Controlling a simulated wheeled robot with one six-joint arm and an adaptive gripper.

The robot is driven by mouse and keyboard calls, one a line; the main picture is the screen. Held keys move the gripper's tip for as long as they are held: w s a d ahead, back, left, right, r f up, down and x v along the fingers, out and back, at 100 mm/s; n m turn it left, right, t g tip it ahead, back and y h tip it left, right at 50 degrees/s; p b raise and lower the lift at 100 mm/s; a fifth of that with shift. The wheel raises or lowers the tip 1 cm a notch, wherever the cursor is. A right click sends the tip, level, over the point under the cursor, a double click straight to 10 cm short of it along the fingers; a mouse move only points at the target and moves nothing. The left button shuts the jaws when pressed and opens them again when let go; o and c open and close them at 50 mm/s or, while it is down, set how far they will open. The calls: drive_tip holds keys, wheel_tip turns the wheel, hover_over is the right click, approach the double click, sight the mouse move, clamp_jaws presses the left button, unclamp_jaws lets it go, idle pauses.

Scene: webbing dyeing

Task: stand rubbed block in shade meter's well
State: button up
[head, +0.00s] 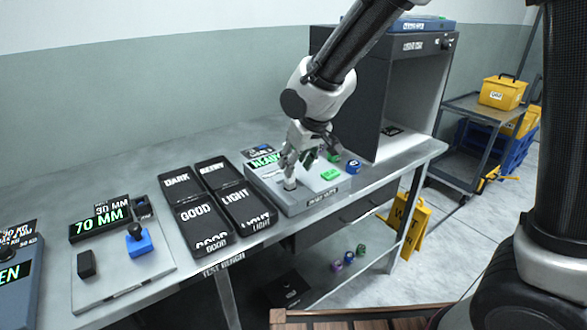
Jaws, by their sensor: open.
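The shade meter (322,198) is a low grey box on the bench with a lit green display (264,160) at its back left. My gripper (291,172) is just above the left part of its top, pointing down with its fingers apart. A small greyish piece (290,185) shows at the fingertips on the meter's top. It may be the rubbed block standing at the well, but it is too small and too covered to tell. The fingers hide most of the well area. A green button (331,174) sits right of my gripper on the meter.
Black trays marked DARK (177,180), RETRY, GOOD (197,212) and LIGHT (235,197) lie left of the meter. Farther left is a gauge reading 70 MM (100,222). A dark light cabinet (341,85) rises behind. A blue round item (353,166) sits right of the meter.

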drive_tip(key=v, duration=0.9)
drive_tip(key=s+d+r+m+h, duration=0.1)
drive_tip(key=s+d+r+m, duration=0.1)
drive_tip(key=d, duration=0.7)
drive_tip(key=s+d+r+m, duration=0.1)
drive_tip(key=s+d+r, duration=0.15)
drive_tip(key=d, duration=0.55)
drive_tip(key=s+d+m+h, duration=0.1)
drive_tip(key=s+d+m, duration=0.2)
drive_tip(key=s+d, duration=1.2)
drive_tip(key=shift+r+m+h, duration=0.2)
drive_tip(key=shift+m+h, duration=0.2)
